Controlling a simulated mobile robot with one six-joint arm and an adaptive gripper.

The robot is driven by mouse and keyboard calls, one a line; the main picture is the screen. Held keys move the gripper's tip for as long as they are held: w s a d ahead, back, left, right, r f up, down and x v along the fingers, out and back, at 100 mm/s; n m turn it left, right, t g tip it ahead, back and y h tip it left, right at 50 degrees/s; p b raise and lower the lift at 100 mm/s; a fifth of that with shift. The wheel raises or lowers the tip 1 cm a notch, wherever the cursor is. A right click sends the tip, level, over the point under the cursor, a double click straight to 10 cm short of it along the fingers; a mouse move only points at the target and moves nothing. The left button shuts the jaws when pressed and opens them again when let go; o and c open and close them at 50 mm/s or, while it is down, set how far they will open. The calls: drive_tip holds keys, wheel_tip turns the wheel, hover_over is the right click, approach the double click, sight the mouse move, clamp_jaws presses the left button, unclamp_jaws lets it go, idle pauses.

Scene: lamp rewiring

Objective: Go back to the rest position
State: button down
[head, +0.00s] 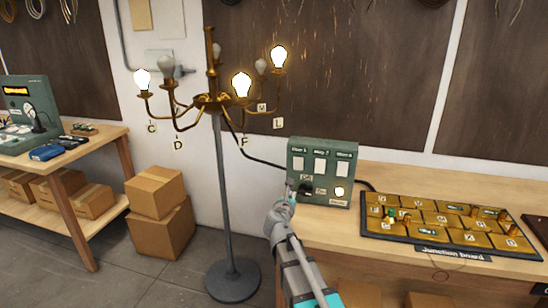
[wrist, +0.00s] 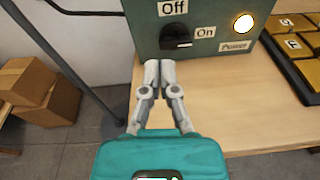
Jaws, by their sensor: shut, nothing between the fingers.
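My gripper (wrist: 153,72) is shut and empty. In the wrist view its fingertips are just in front of and below the black switch (wrist: 177,37) on the green control box, near the table edge; whether they touch the box cannot be told. In the head view my gripper (head: 291,196) is at the lower left of the control box (head: 323,170). The box has Off and On labels, and its round Power light (head: 339,192) glows.
A brass lamp stand (head: 216,150) with several bulbs, some lit, stands left of the table (head: 400,186). The junction board (head: 440,225) lies right of the box. Cardboard boxes (head: 160,215) sit on the floor at left. A workbench (head: 85,145) stands at far left.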

drive_tip(key=s+d+f+m+g+p, duration=0.1)
drive_tip(key=s+d+f+m+g, duration=0.4)
drive_tip(key=m, duration=0.4)
drive_tip(key=s+d+f+m+g+p, duration=0.1)
drive_tip(key=s+d+f+m+g, duration=0.2)
drive_tip(key=s+d+m, duration=0.35)
drive_tip(key=s+a+f+m+g+y+p, duration=0.1)
drive_tip(key=s+a+m+g+y, duration=0.1)
drive_tip(key=s+m, duration=0.6)
drive_tip(key=s+a+f+m+g+y+p, duration=0.1)
drive_tip(key=s+a+f+m+g+y, duration=0.1)
drive_tip(key=s+m+g, duration=0.3)
drive_tip(key=s+a+m+y, duration=0.1)
drive_tip(key=s+m, duration=0.2)
drive_tip(key=shift+s+f+y, duration=0.15)
drive_tip(key=shift+f+y, duration=0.1)
drive_tip(key=shift+y, duration=0.05)
drive_tip(key=shift+d, duration=0.1)
